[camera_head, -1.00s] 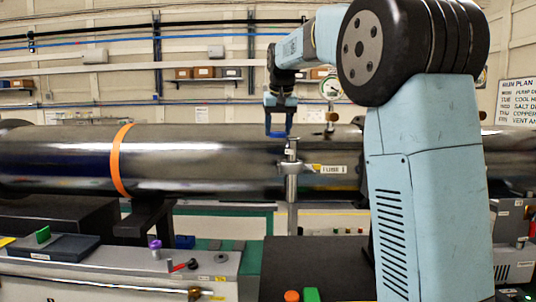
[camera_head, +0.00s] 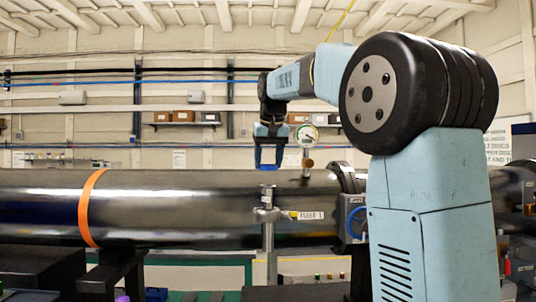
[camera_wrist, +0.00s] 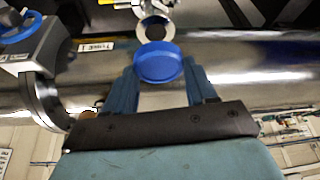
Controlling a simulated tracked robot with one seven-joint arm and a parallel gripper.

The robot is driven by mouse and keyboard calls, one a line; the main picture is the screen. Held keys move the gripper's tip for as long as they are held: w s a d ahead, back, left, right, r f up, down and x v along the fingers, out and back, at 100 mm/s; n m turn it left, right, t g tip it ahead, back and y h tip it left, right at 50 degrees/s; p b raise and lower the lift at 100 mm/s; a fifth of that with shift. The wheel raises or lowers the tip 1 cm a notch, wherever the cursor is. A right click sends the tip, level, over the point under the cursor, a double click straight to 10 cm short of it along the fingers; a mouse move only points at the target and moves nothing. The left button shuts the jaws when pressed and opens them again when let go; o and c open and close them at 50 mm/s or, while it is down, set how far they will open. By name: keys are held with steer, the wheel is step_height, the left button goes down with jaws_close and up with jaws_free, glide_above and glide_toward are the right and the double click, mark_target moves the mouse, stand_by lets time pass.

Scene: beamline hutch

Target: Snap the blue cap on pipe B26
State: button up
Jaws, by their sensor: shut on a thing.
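My gripper (camera_wrist: 163,85) is shut on the blue cap (camera_wrist: 158,64), which sits between its two blue fingers in the wrist view. In the head view my gripper (camera_head: 268,160) points down above a slim upright metal pipe (camera_head: 269,235) in front of the big dark tube. A small gap shows between the fingertips and the pipe's top. In the wrist view the pipe's round open end (camera_wrist: 155,29) lies just beyond the cap, apart from it in the picture. No B26 mark is readable.
A round gauge (camera_head: 307,136) stands on the tube to the right of my gripper. A blue-and-grey fitting (camera_head: 353,217) is farther right.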

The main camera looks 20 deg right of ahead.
mark_target(268, 185)
steer(key=shift+f, duration=1.7)
steer(key=shift+f, duration=0.5)
stand_by(0.4)
steer(key=o, duration=1.1)
steer(key=v, duration=1.4)
steer(key=s+f, duration=1.4)
steer(key=f, duration=0.2)
steer(key=s+d+f+t, duration=0.1)
steer(key=s+f, duration=1.3)
steer(key=f, duration=0.2)
steer(key=shift+d+f+n, duration=0.15)
steer(key=shift+f+n, duration=0.15)
steer(key=shift+f, duration=0.1)
